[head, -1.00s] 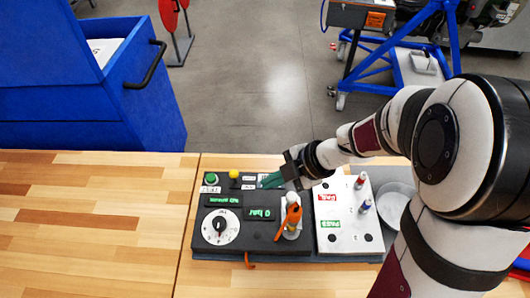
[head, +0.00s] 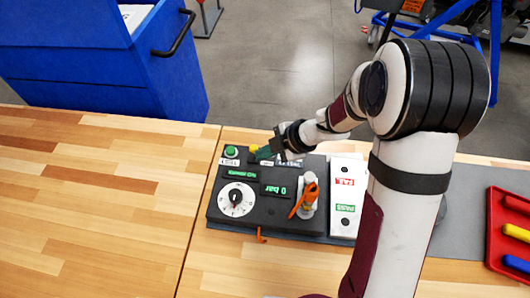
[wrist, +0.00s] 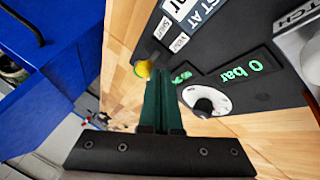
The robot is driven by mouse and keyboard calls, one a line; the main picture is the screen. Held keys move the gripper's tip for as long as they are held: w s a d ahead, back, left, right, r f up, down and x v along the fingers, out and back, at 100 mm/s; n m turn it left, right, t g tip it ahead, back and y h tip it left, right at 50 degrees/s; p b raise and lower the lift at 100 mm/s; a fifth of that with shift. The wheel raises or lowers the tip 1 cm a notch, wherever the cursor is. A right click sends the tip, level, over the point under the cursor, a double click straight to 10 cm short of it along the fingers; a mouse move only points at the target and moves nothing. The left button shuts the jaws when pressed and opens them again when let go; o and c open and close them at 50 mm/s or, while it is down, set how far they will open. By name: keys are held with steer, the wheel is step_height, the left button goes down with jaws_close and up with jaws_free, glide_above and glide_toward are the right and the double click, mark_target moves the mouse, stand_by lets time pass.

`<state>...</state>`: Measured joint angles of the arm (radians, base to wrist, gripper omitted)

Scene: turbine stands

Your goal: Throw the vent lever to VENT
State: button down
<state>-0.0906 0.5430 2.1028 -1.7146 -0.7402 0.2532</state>
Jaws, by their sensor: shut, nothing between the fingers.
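The dark control box (head: 262,222) stands on the wooden bench. A yellow knob (head: 254,148), which looks like the end of the vent lever, sits at its back edge, right of a green button (head: 231,152). My gripper (head: 259,154) has slim green fingers, shut and empty, with the tips close beside the knob. In the wrist view the yellow knob (wrist: 143,69) is just left of the fingertips (wrist: 160,72); I cannot tell whether they touch. The lever's shaft is hidden. White labels (wrist: 179,42) lie near it, only partly legible. The green display (wrist: 238,71) reads 0 bar.
A round white dial (head: 236,199) and an orange-tethered fitting (head: 307,196) are on the box. A white PASS/FAIL panel (head: 345,190) adjoins it, partly behind my arm. A red tray (head: 508,232) is at far right. The bench (head: 90,210) to the left is clear.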

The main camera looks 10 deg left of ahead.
steer(key=shift+w+r, duration=0.2)
steer(key=shift+w, duration=0.75)
steer(key=shift+s, duration=0.1)
steer(key=shift+s+f, duration=0.25)
steer(key=shift+s, duration=0.45)
steer(key=shift+s, duration=0.1)
steer(key=shift+s+d+r, duration=0.15)
steer(key=shift+s+d, duration=0.1)
steer(key=shift+d, duration=0.05)
steer(key=shift+s+d+r, duration=0.4)
steer(key=shift+s+d, duration=0.15)
steer(key=shift+s, duration=0.05)
steer(key=shift+s+d+r, duration=0.35)
steer(key=shift+s+d, duration=0.2)
steer(key=w+d+r, duration=0.2)
steer(key=d+r, duration=0.3)
steer(key=r, duration=0.2)
steer(key=shift+d+r, duration=0.2)
steer(key=shift+r, duration=0.05)
